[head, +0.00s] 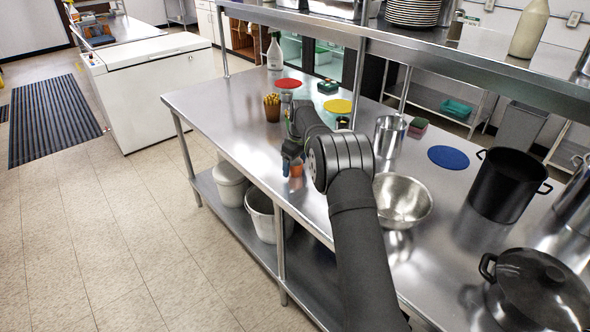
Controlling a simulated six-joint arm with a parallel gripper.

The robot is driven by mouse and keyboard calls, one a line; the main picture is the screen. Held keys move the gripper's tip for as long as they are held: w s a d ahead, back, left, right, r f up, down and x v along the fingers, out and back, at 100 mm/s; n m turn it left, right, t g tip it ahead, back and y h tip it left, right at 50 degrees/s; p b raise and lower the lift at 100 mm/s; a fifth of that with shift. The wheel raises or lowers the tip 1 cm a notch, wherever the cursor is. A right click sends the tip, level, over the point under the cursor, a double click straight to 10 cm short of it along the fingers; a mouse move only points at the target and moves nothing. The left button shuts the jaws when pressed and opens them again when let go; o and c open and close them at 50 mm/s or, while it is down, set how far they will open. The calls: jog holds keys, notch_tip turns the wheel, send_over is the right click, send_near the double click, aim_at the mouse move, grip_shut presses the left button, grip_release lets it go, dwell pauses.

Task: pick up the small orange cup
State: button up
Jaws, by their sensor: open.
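The small orange cup (297,171) stands on the steel table near its left edge, partly hidden by my gripper and arm. My gripper (291,163) points down at the cup, with a bluish fingertip showing at the cup's left side. The jaws are open. I cannot tell from this view whether the cup lies between the fingers or whether they touch it.
Behind my gripper stands a brown cup of yellow sticks (272,108). Flat red (288,83), yellow (338,106) and blue (448,157) discs lie on the table. A steel bowl (402,201), steel pot (389,137) and black pot (505,185) stand right of my arm.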

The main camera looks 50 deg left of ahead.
jog(key=c, duration=1.1)
jog(key=shift+r, duration=0.1)
